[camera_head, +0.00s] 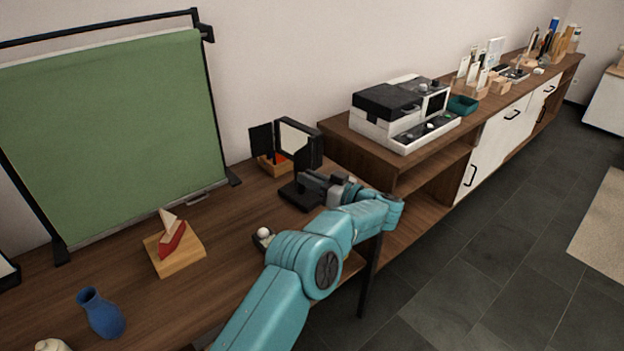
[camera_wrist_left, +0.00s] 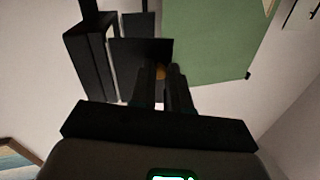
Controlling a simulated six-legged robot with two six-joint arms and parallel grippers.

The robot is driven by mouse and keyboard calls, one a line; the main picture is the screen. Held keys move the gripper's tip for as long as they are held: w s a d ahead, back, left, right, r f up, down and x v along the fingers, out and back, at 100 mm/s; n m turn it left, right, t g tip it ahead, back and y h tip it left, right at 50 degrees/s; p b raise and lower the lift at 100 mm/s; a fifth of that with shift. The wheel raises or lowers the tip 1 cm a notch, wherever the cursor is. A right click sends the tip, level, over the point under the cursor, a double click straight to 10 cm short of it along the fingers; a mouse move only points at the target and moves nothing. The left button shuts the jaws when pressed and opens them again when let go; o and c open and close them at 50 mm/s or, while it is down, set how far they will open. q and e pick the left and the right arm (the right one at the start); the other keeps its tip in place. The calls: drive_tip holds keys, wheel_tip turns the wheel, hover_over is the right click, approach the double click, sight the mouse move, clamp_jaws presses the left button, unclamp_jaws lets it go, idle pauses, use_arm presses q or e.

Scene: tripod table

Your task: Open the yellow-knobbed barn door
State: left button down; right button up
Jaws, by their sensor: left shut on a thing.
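A small lamp with a white panel (camera_head: 296,139) and black barn doors stands on the wooden table near its back right. One black door (camera_head: 261,138) juts out at the left and another (camera_head: 318,151) at the right. A dark flat part (camera_head: 297,197) lies low in front. My left gripper (camera_head: 312,181) reaches in low before the lamp. In the left wrist view its fingers (camera_wrist_left: 166,88) are shut on the yellow knob (camera_wrist_left: 160,72), mostly hidden between them, in front of a black door (camera_wrist_left: 130,52). My right gripper is not in view.
A green screen (camera_head: 110,130) stands at the left. A wooden block with a red and cream boat-like piece (camera_head: 174,240), a blue vase (camera_head: 101,313) and a white ball (camera_head: 264,233) are on the table. A sideboard (camera_head: 440,160) with a grey-white machine (camera_head: 404,112) stands to the right.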

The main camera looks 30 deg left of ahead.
use_arm(q)
drive_tip(key=c, duration=1.1)
unclamp_jaws()
drive_tip(key=d+b, duration=0.1)
drive_tip(key=d, duration=1.5)
drive_tip(key=shift+s+d, duration=0.15)
drive_tip(key=shift+s, duration=0.05)
